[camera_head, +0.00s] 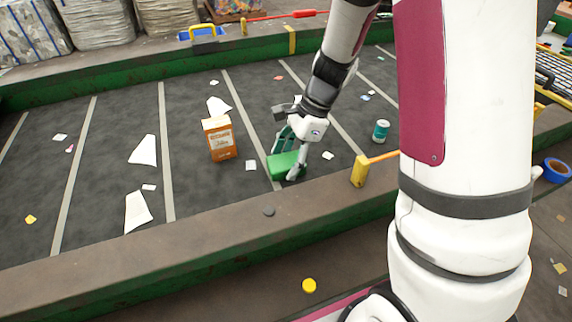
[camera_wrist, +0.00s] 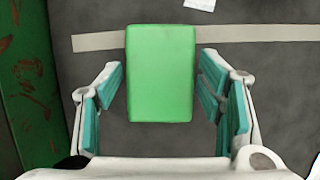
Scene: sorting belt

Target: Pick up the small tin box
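The small tin box looks like a plain green block (camera_head: 283,165) lying on the dark belt near its front edge. It also shows in the wrist view (camera_wrist: 161,75), upright in the picture between the fingers. My gripper (camera_head: 287,150) is down at the box, and in the wrist view my gripper (camera_wrist: 160,95) is open. Its teal-padded fingers stand on both sides of the box with a gap on each side. In the head view my gripper hides part of the box.
An orange-brown carton (camera_head: 219,139) stands left of the box. A teal can (camera_head: 381,130) stands to the right. A yellow-ended tool (camera_head: 360,171) with an orange handle rests by the belt's front rail (camera_head: 180,226). Paper scraps (camera_head: 144,150) lie on the belt.

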